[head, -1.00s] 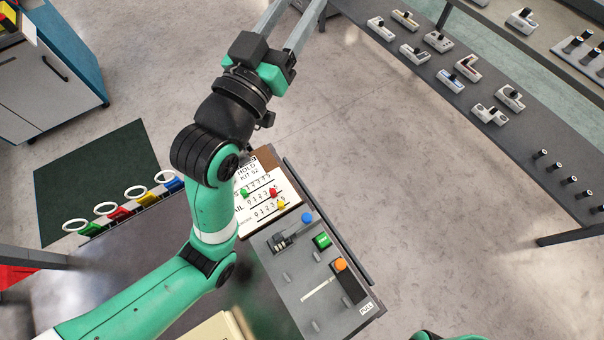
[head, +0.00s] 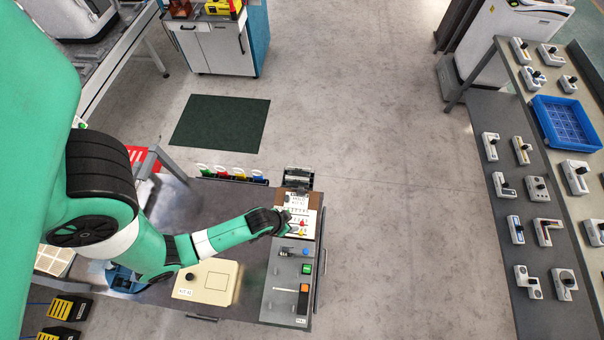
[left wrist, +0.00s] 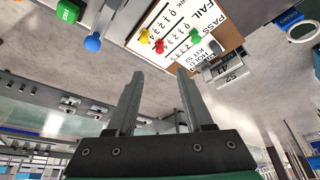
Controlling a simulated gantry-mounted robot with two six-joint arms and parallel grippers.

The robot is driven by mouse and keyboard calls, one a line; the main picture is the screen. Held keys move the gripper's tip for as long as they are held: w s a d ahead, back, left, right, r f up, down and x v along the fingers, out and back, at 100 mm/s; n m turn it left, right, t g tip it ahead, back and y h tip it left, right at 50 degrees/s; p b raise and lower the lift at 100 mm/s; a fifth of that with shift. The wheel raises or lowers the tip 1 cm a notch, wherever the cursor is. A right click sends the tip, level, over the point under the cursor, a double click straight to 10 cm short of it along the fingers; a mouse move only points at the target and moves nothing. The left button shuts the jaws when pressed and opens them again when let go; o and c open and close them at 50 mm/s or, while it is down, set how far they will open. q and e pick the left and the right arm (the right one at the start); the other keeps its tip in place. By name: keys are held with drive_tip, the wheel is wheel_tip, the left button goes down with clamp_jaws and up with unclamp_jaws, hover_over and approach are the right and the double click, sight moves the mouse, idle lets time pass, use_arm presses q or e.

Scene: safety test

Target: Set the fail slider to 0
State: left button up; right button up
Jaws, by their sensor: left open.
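The white slider board (head: 300,202) sits at the far end of the right-hand strip of the table. The left wrist view shows it too (left wrist: 172,14), with PASS, FAIL and a third row. The red knob (left wrist: 160,46) is the FAIL slider, towards the high-number end of its row. The green knob (left wrist: 195,34) is near the low end of PASS; the yellow knob (left wrist: 144,36) is on the third row. My left gripper (left wrist: 157,88) is open and empty, apart from the knobs. In the head view my left gripper (head: 284,222) covers the board's left edge.
Beside the board is a grey panel with a blue knob (head: 306,252), a green button (head: 307,269) and an orange slider (head: 304,288). A beige box (head: 206,282) lies left of it. Several coloured ringed tags (head: 232,174) stand behind. The floor right of the table is clear.

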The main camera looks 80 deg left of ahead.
sight(302, 223)
use_arm(q)
drive_tip(key=b+x, duration=0.6)
drive_tip(key=x, duration=0.4)
drive_tip(key=shift+w+f, duration=0.1)
drive_tip(key=shift+f, duration=0.25)
drive_tip(key=shift+w+a+f, duration=0.1)
drive_tip(key=shift+w+f, duration=0.15)
drive_tip(key=shift+f, duration=0.2)
drive_tip(key=shift+c, duration=0.2)
clamp_jaws()
